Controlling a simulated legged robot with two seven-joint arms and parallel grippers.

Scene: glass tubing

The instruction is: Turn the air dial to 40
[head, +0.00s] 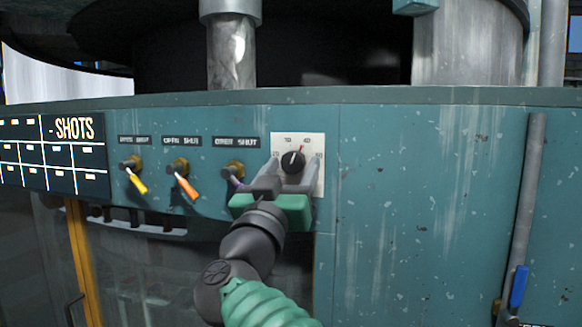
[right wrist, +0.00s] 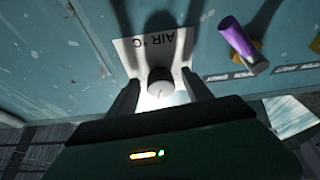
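The air dial (head: 292,162) is a round black knob with a pointer on a white scale plate (head: 314,145) fixed to the teal panel. The numbers 30, 40 and others show faintly, and the pointer is up and slightly right, near a red mark. My right gripper (head: 293,168) is at the dial, its grey fingers spread on both sides of the knob. In the right wrist view the knob (right wrist: 160,82) sits between the fingers, with gaps that look open, and the plate (right wrist: 160,48) reads "AIR °C". I cannot tell if the fingers touch it. My left gripper is not in view.
Left of the dial are three levers with yellow (head: 137,183), orange (head: 186,187) and purple (right wrist: 238,38) handles. The purple one is close beside my right gripper. A grey pipe with a blue valve handle (head: 518,286) stands at the right. The panel between is clear.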

